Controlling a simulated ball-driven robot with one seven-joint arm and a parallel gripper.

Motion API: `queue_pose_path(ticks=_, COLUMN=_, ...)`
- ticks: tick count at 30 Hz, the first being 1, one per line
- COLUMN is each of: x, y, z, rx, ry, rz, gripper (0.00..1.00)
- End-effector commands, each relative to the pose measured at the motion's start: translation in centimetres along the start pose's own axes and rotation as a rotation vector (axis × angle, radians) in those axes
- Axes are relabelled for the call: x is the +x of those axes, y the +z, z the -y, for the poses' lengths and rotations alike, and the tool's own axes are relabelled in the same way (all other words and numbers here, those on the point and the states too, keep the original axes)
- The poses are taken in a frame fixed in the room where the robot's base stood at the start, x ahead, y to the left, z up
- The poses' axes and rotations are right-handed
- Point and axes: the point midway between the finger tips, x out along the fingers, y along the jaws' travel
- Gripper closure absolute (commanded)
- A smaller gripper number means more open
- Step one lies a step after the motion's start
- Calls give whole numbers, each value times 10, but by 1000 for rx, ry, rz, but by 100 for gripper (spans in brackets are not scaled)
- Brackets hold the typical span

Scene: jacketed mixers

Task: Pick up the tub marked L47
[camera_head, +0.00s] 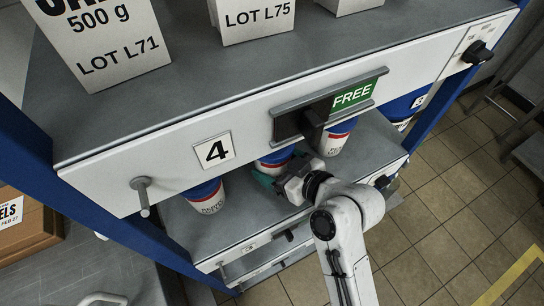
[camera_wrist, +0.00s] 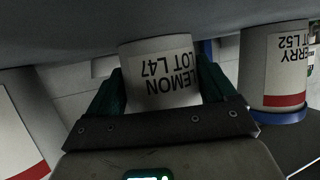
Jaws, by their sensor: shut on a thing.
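The tub marked L47 (camera_wrist: 160,70) is white, with "LEMON LOT L47" upside down in the wrist view. It stands between the two dark green fingers of my gripper (camera_wrist: 160,90), which is shut on it. In the head view, the tub (camera_head: 274,161) shows a blue top and red band, partly under the upper deck's front panel. My gripper (camera_head: 277,181) reaches it from the front right. Its lower part is hidden in the head view, and I cannot tell whether it touches the shelf.
Neighbouring tubs stand left (camera_head: 207,196) and right (camera_head: 336,138) on the lower shelf (camera_head: 235,225). The wrist view shows a tub marked L52 (camera_wrist: 272,70).

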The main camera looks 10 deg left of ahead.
Motion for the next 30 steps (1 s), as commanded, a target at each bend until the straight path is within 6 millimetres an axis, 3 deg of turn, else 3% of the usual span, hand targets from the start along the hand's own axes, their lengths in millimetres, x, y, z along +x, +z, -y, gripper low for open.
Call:
queue_pose_path(ticks=12, x=0, y=-2, z=0, rx=-1, ry=1, rz=-3, gripper=67)
queue_pose_path(ticks=20, x=-2, y=-5, z=0, rx=-1, ry=1, rz=-4, gripper=67)
queue_pose_path(ticks=30, x=-22, y=-56, z=-1, rx=-4, ry=2, rz=-8, gripper=67)
